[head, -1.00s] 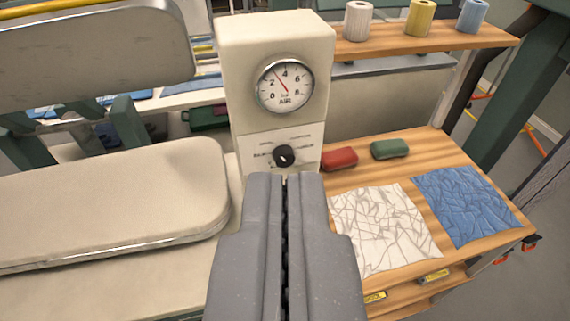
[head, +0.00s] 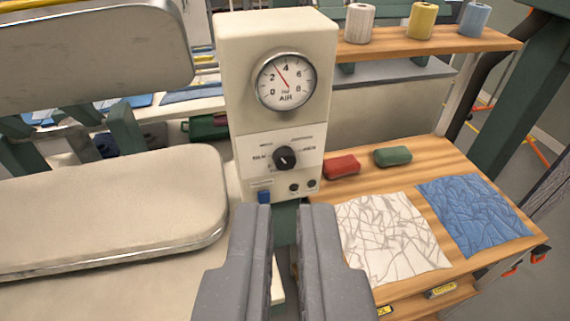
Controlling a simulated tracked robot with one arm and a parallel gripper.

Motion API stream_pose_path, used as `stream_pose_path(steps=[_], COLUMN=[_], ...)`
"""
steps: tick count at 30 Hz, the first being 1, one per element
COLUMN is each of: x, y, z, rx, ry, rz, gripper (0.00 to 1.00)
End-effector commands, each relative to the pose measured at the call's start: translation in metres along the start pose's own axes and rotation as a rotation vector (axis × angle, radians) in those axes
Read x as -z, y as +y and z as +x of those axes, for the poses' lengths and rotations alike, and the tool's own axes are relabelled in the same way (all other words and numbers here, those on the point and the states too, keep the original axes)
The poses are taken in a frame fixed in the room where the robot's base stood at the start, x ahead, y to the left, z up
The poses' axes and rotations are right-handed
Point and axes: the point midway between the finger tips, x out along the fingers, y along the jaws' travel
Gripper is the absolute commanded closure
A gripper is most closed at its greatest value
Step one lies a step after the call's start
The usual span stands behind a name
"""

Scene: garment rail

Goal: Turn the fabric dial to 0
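The fabric dial (head: 285,158) is a round black knob with a white pointer mark, on the white label plate of a cream control box (head: 230,95). The pointer leans toward the upper left. The lettering around the dial is too small to read surely. My gripper (head: 285,208) is in front of and below the dial, with its two grey fingers apart and nothing between them. It does not touch the dial. A blue switch (head: 264,196) and small black buttons (head: 300,187) sit under the dial, just above the fingertips.
A round air gauge (head: 286,80) is above the dial. A padded pressing board (head: 110,210) lies left. Right, a wooden table holds red (head: 342,167) and green (head: 393,156) blocks and white (head: 390,238) and blue (head: 474,208) cloths. Thread spools (head: 422,20) stand on a shelf.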

Motion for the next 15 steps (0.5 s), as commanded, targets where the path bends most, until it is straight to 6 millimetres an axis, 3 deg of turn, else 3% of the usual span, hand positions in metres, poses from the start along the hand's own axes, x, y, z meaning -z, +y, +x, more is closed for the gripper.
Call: stream_pose_path(steps=[1, 5, 15], x=[0.000, -0.003, -0.041], y=[0.001, 0.011, 0.061], z=[0.001, 0.021, 0.136], rx=[-0.003, -0.036, -0.143], ry=[0.001, 0.016, 0.147], rz=[0.000, -0.005, -0.085], gripper=[0.78, 0.42, 0.42])
